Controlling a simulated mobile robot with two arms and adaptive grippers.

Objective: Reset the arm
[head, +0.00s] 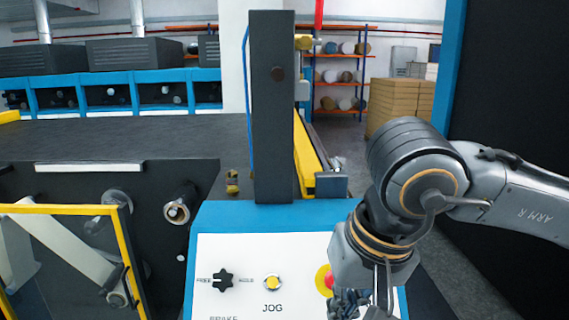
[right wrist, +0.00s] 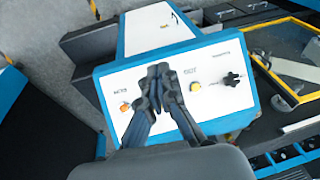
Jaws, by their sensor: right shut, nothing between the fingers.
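My right arm (head: 418,185) reaches in from the right in the head view, bent down over the control panel (head: 240,250). My right gripper (head: 350,302) is at the bottom edge, partly cut off, in front of the panel's right part. In the right wrist view, the right gripper (right wrist: 158,74) is shut and empty, its fingertips together over the white panel face (right wrist: 148,62). Whether it touches the panel is unclear. The panel carries a black star knob (head: 222,280), a yellow JOG button (head: 272,283) and a red button (head: 328,279) partly behind my arm. My left gripper is not in view.
A dark post (head: 273,110) stands behind the panel. A yellow-framed guard (head: 128,262) and rollers are at left. Boxes (head: 400,107) and a shelf of rolls (head: 338,75) stand at the back. A dark blue-edged cabinet (head: 510,90) is at right, behind my arm.

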